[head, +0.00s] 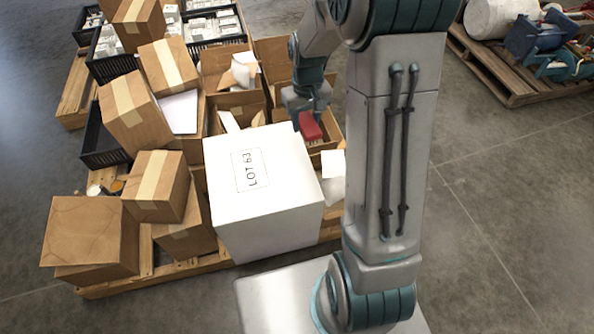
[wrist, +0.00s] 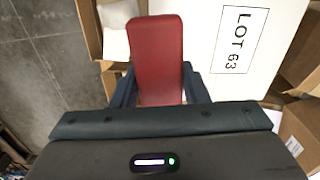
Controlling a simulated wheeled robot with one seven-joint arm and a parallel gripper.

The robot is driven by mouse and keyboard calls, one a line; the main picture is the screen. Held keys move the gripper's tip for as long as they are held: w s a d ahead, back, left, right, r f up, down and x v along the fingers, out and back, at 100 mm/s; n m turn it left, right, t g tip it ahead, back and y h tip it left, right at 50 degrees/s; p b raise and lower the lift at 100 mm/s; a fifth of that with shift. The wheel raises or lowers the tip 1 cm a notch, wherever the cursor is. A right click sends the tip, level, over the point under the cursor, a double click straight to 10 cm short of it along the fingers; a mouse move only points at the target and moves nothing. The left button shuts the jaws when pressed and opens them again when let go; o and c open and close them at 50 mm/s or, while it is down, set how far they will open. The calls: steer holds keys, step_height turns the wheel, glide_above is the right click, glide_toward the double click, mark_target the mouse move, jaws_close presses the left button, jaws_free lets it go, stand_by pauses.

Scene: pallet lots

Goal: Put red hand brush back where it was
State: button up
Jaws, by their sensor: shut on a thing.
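The red hand brush (head: 311,127) is in my gripper (head: 312,108), above the open cardboard box (head: 335,139) behind the white LOT 63 box. In the wrist view the brush (wrist: 156,50) shows its red back between the two dark fingers of my gripper (wrist: 158,88). My gripper is shut on it. Pale bristles show under the brush in the head view. Whether the brush touches the box below cannot be told. What lies inside that box is mostly hidden.
The tall white LOT 63 box (head: 262,190) stands close to the gripper. Several cardboard boxes (head: 130,115) and black crates (head: 100,140) crowd the pallet (head: 200,264) to the left. Another loaded pallet (head: 500,75) stands at the upper right; bare floor (head: 510,170) lies below it.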

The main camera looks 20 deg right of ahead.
steer(key=s+d+f+n+b, duration=0.3)
steer(key=s+d, duration=0.5)
steer(key=s, duration=0.2)
steer(key=b, duration=0.4)
glide_above(301, 180)
steer(key=shift+n, duration=0.3)
step_height(301, 180, down, 7)
steer(key=shift+s+a+f, duration=0.1)
steer(key=shift+f+b, duration=1.15)
steer(key=shift+f, duration=0.8)
steer(key=shift+f, duration=0.1)
steer(key=o, duration=0.9)
